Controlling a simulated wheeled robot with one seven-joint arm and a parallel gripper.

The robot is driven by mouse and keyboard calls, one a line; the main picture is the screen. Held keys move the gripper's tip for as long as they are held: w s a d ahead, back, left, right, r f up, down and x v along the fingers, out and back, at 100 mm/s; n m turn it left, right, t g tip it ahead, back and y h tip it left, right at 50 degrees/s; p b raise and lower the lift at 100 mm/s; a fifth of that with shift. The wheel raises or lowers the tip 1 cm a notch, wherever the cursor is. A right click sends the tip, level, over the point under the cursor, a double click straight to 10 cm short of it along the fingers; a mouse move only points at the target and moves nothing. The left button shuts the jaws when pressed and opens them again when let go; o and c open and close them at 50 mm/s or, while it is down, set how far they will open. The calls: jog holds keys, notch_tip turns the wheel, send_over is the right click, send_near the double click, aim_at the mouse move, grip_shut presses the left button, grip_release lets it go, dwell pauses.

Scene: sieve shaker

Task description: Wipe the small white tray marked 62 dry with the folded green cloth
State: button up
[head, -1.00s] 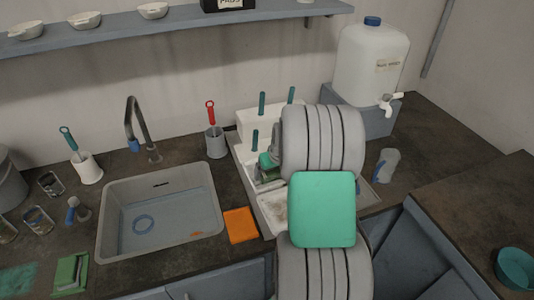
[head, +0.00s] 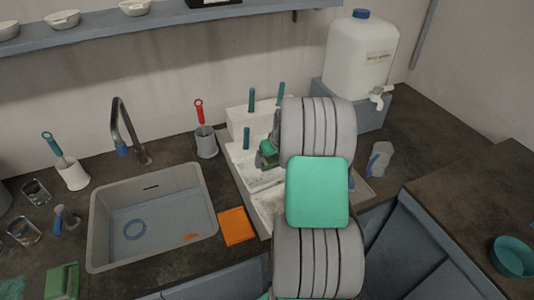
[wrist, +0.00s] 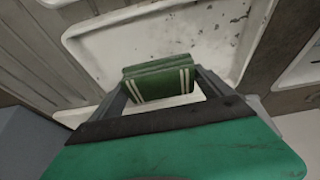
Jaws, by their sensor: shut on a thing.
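My gripper (wrist: 165,92) is shut on a folded green cloth (wrist: 158,80) with white stripes, seen between its fingers in the wrist view. The cloth is over a white tray (wrist: 110,48) with a raised rim and dark specks; whether they touch is unclear. In the head view my gripper (head: 268,143) and the green cloth (head: 266,158) are at the white stand and tray area, partly hidden by my arm. No number 62 is readable, so I cannot confirm which tray this is.
A grey sink (head: 153,217) with a tap lies left, an orange cloth (head: 236,226) beside it. Green pegs (head: 252,100) rise from the white stand (head: 240,128) behind. A water container (head: 362,60) stands back right. Another green cloth (head: 62,281) lies front left.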

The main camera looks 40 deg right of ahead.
jog(key=shift+d, duration=0.4)
jog(key=shift+f+b, duration=0.15)
jog(key=shift+b, duration=0.15)
jog(key=shift+a+r, duration=0.2)
jog(key=shift+a, duration=0.05)
jog(key=a, duration=0.3)
jog(key=w+a, duration=0.1)
jog(key=a, duration=0.1)
jog(key=shift+a+r, duration=0.15)
jog(key=shift+a, duration=0.05)
notch_tip(320, 180, up, 8)
jog(key=p, duration=0.4)
